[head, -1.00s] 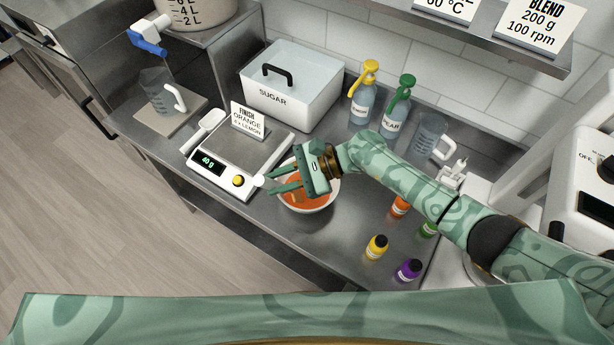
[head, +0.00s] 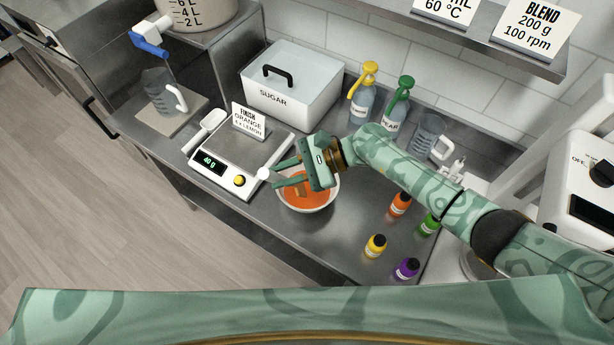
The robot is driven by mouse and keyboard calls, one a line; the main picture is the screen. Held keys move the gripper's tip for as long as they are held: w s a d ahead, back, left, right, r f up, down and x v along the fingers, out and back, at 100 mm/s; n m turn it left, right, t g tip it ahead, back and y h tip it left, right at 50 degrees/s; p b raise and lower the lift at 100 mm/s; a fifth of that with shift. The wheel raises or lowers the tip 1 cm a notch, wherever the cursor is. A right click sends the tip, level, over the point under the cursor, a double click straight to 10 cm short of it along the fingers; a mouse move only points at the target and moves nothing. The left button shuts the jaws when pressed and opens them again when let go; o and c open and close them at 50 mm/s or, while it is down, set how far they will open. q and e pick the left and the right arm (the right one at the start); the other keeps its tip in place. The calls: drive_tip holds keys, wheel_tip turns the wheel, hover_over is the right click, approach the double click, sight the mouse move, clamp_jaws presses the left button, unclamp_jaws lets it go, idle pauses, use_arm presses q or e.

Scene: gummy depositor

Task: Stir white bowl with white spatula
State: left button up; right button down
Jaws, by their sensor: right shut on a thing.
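The white bowl (head: 333,193) stands on the steel counter and holds orange liquid. My right gripper (head: 277,174) is over the bowl's far left side, its fingers pointing left. It is shut on the white spatula (head: 263,173), whose pale rounded end shows just past the fingertips. Most of the spatula is hidden by the gripper. A darker orange-brown patch shows in the liquid below the fingers; I cannot tell whether it is the spatula's lower end. My left gripper is not in view.
A scale (head: 210,182) reading 40 g stands left of the bowl, with a white scoop (head: 208,125) beside it. A sugar box (head: 290,92) stands behind. Small bottles, yellow (head: 375,246), purple (head: 406,269), orange (head: 399,206) and green (head: 430,224), stand to the right.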

drive_tip(key=r+p, duration=0.1)
drive_tip(key=s+r+p, duration=0.1)
drive_tip(key=r+p, duration=0.1)
drive_tip(key=a+r+p, duration=0.1)
drive_tip(key=r+p, duration=0.1)
drive_tip(key=shift+s, duration=0.4)
drive_tip(key=shift+s+a+r, duration=0.2)
drive_tip(key=shift+s+r, duration=0.05)
drive_tip(key=shift+r, duration=0.2)
drive_tip(key=shift+s+a+r, duration=0.2)
drive_tip(key=shift+s+r, duration=0.05)
drive_tip(key=shift+r, duration=0.2)
wheel_tip(320, 180, up, 5)
hover_over(271, 172)
drive_tip(key=shift+s, duration=0.4)
